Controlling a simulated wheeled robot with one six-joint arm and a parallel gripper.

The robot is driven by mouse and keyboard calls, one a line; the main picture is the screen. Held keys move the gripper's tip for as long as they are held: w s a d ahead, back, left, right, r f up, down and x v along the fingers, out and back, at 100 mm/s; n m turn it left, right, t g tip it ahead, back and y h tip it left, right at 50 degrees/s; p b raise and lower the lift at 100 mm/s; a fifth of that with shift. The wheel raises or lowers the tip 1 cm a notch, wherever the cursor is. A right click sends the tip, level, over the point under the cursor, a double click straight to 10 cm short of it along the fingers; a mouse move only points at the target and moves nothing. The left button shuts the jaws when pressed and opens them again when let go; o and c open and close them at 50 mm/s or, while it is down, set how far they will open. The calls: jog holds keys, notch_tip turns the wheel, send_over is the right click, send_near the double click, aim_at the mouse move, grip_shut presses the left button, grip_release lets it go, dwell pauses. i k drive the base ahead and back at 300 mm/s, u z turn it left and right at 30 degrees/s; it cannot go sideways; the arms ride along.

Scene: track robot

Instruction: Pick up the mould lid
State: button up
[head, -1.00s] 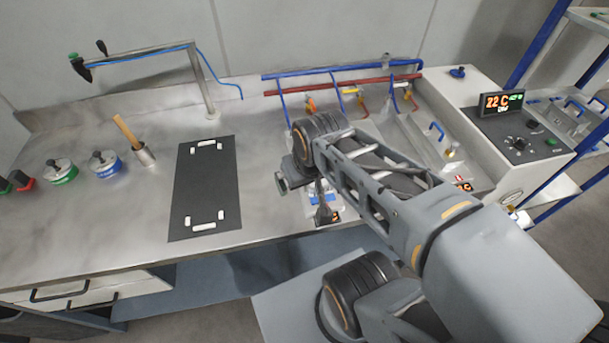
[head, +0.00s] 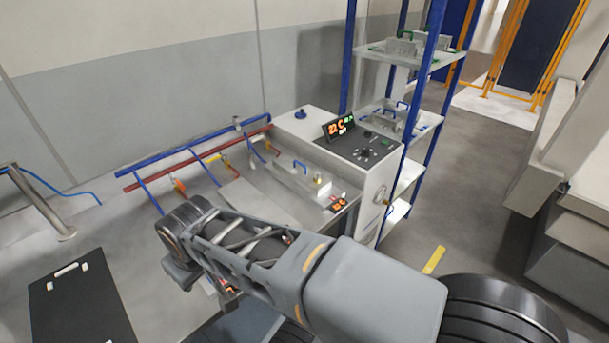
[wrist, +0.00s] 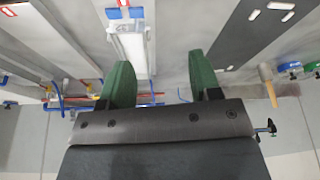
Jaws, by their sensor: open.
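My gripper (wrist: 161,82) shows in the wrist view with its two green fingers apart and nothing between them. In the head view my arm hides most of it. Metal blocks with handles, which look like mould parts, stand in several places. One with a blue handle (head: 299,176) is in the bench bay beside the control box. Others are on the blue rack, with green handles (head: 403,44) on the top shelf and blue handles (head: 393,112) on the shelf below. I cannot tell which is the mould lid. My gripper touches none of them visibly.
The control box (head: 352,150) with a lit display stands between bench and rack. Blue and red pipes (head: 195,158) run along the bench back. A dark mat (head: 82,305) lies at left. Open floor (head: 455,185) lies right of the rack (head: 425,65).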

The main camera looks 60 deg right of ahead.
aim_at(296, 170)
jog(key=k, duration=1.15)
jog(key=z, duration=0.65)
jog(key=i, duration=1.05)
jog(key=z, duration=2.65)
jog(key=i, duration=1.05)
jog(key=u, duration=3.3)
